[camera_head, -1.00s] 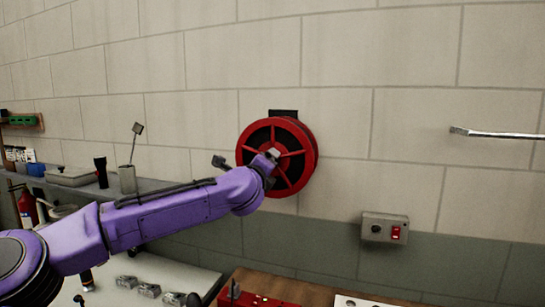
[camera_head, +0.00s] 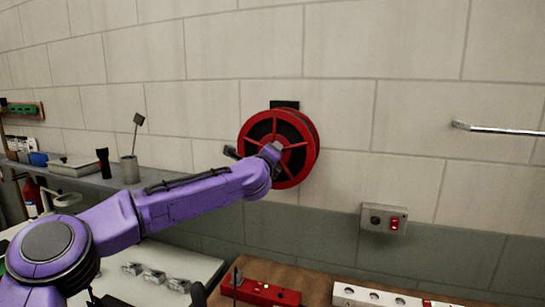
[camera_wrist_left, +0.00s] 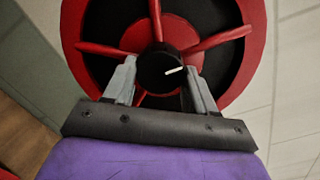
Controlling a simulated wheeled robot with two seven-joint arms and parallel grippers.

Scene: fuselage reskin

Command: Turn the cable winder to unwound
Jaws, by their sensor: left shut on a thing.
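The cable winder (camera_head: 296,174) is a red spoked reel with a black inside, mounted on the block wall. In the left wrist view its red rim and spokes (camera_wrist_left: 213,39) fill the top, with a round black knob (camera_wrist_left: 162,68) at the hub bearing a white mark that points right and slightly up. My left gripper (camera_wrist_left: 160,80) has its two grey fingers on either side of this knob and is shut on it. In the head view the left gripper (camera_head: 272,152) is at the reel's front, with the fingers partly hidden by the wrist. My right gripper is not in view.
A grey switch box (camera_head: 384,219) with a red switch is on the wall at lower right. A metal bar (camera_head: 500,130) sticks in at right. A shelf (camera_head: 210,184) with a cup and flashlight runs along the left wall. A red toolbox (camera_head: 262,291) lies below.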

